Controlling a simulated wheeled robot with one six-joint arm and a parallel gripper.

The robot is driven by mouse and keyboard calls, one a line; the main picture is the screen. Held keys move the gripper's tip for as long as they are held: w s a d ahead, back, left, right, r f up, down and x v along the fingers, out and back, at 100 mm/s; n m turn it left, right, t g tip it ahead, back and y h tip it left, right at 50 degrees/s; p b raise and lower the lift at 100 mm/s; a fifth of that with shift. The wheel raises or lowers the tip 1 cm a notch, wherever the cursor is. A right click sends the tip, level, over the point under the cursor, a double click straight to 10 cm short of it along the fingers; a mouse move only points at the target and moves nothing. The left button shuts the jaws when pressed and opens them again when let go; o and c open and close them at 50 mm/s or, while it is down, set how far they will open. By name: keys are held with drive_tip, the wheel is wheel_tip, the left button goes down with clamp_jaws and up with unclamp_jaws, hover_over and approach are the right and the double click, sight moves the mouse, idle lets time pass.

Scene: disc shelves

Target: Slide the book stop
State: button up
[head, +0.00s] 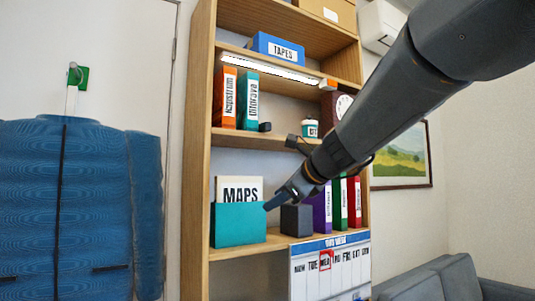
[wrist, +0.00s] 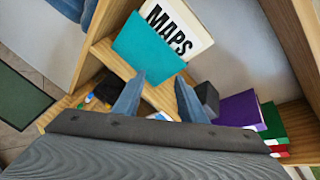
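A dark grey block (head: 296,219), which looks like the book stop, stands on the lower shelf between a teal box (head: 238,224) and a purple binder (head: 322,208). It also shows in the wrist view (wrist: 208,98), just right of my right finger. My gripper (head: 279,199) is in front of this shelf, near the gap between the teal box and the block. In the wrist view, my gripper (wrist: 160,79) has its two fingers apart with nothing between them. I cannot tell whether the right finger touches the block.
The teal box holds a white MAPS folder (head: 240,188). Green and red binders stand right of the purple one. A smaller dark block (head: 265,127) sits beside binders on the shelf above. A calendar (head: 330,268) hangs below the lower shelf. A blue jacket (head: 75,210) hangs at left.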

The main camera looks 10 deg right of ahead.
sight(269, 125)
wheel_tip(269, 125, up, 21)
drive_tip(key=d+m+t+y+b, duration=0.1)
drive_tip(key=d+m+t, duration=0.1)
drive_tip(key=m+t, duration=0.45)
drive_tip(key=shift+m+g, duration=0.55)
drive_tip(key=shift+g, duration=0.2)
drive_tip(key=x, duration=0.5)
drive_tip(key=shift+w+a+f+p, duration=0.1)
drive_tip(key=shift+w+a+p, duration=0.05)
drive_tip(key=shift+a+p, duration=0.25)
drive_tip(key=shift+x, duration=0.75)
drive_tip(key=shift+c, duration=0.5)
clamp_jaws()
